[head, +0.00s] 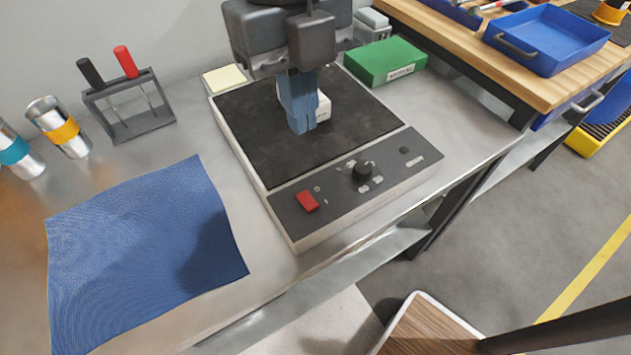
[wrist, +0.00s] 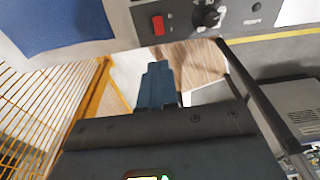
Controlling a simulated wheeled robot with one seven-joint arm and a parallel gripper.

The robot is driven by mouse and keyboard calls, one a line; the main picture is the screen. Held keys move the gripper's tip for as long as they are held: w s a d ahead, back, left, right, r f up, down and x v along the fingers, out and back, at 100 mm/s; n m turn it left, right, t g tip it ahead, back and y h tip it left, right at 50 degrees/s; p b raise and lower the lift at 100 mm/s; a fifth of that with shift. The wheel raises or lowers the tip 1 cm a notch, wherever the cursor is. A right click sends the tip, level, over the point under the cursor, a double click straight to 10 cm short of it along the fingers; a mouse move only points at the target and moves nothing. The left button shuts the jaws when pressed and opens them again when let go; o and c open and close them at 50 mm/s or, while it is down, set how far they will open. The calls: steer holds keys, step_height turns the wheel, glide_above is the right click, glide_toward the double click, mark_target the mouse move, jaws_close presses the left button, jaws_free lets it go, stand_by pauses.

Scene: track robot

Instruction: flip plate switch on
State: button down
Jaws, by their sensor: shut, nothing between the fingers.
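The plate (head: 235,140) is a flat heating unit with a black top and a grey front panel, standing on the metal bench. Its red switch (head: 307,201) is at the left of the panel, and it also shows in the wrist view (wrist: 158,25). Which way the switch is tilted is hard to tell. A black knob (head: 362,171) is right of the switch. My gripper (head: 302,130) is shut and empty, its blue fingers pointing down over the black top, behind the switch and apart from it. In the wrist view the fingertips (wrist: 157,66) appear below the switch.
A small white object (head: 324,106) is on the plate, partly hidden behind my fingers. A blue cloth (head: 140,250) lies left of the plate. A rack with two screwdrivers (head: 130,105), cups (head: 60,127) and a green box (head: 386,61) stand around it. The panel's front is clear.

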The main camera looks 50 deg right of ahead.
mark_target(310, 206)
steer(key=f, duration=0.4)
steer(key=s+f+b, duration=0.1)
steer(key=f, duration=0.4)
steer(key=f+b, duration=0.1)
steer(key=f, duration=0.4)
steer(key=shift+s+a, duration=0.3)
steer(key=shift+w+f, duration=0.1)
